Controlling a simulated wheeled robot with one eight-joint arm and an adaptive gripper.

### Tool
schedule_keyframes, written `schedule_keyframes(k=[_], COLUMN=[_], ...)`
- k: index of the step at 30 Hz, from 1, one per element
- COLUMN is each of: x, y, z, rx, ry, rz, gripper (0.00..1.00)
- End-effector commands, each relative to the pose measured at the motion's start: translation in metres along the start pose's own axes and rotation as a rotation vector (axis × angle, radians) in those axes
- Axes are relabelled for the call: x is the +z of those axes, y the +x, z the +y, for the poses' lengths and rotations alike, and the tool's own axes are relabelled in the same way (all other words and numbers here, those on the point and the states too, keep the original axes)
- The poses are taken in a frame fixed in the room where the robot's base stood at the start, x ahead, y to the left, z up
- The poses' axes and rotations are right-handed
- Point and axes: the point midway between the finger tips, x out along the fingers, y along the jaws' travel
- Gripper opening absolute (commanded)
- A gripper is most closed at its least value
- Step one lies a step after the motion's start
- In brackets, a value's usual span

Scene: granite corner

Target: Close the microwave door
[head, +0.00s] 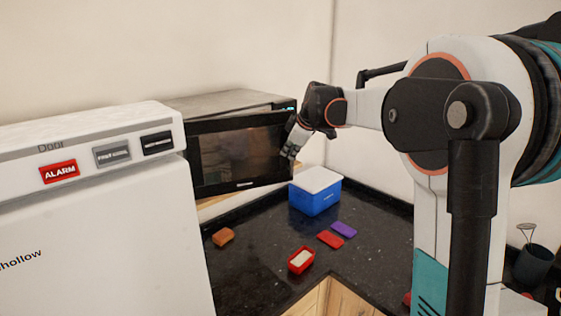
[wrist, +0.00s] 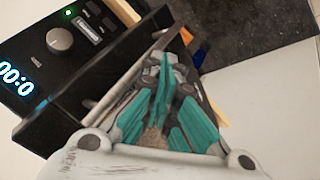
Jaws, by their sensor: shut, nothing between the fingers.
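The microwave (head: 225,102) stands at the back left, behind the white cabinet. Its black door (head: 225,160) is partly open, standing out from the body with a gap visible along the top right. My gripper (head: 290,152) is at the door's free right edge, fingers pointing down. In the wrist view, my gripper (wrist: 163,62) has its teal fingers together and empty. The microwave's control panel (wrist: 60,62), with knob and lit clock, lies at upper left, with the dark door edge beside the fingers. I cannot tell whether the fingers touch the door.
A blue box with a white lid (head: 315,195) stands on the black counter (head: 265,255), just right of the door. A red container (head: 301,260), an orange block (head: 223,237), and red and purple flat pieces lie in front. The white cabinet (head: 90,220) fills the left.

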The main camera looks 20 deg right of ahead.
Motion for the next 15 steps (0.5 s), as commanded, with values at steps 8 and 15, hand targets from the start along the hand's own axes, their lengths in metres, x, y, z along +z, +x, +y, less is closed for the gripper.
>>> schedule_keyframes(k=[8, 15], x=[-0.024, -0.041], y=[0.033, 0.052], z=[0.039, 0.058], rx=[-0.075, -0.12], ry=[-0.139, -0.225], rz=[0.073, 0.117], gripper=[0.0, 0.0])
